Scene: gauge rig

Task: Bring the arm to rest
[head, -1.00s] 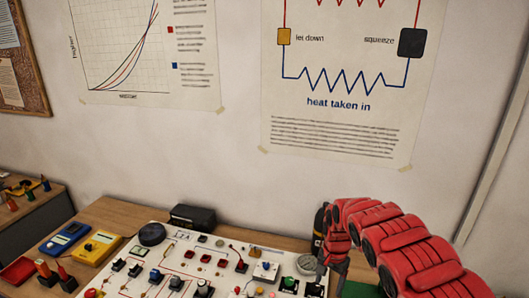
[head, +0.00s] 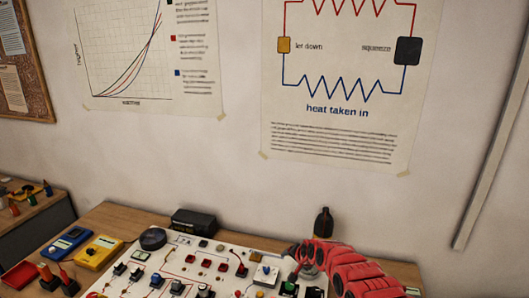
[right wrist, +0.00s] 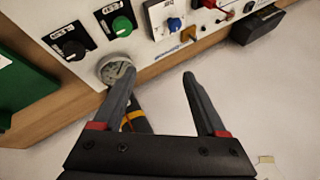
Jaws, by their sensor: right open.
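My right arm, covered in red padding, comes in from the lower right of the head view. Its gripper (head: 298,268) is low over the right end of the white panel (head: 215,262), and its fingers are small and partly hidden there. In the right wrist view the two dark fingers (right wrist: 159,75) are spread with nothing held between them. A round gauge (right wrist: 116,70) shows beside the left fingertip. A dark cylinder with a yellow band (right wrist: 136,117) is partly hidden behind the left finger. My left gripper is in neither view.
A dark bottle (head: 323,222) stands behind my right arm. A black box (head: 193,221), a blue meter (head: 66,243) and a yellow meter (head: 98,252) are on the wooden bench. Knobs and switches stick up from the panel.

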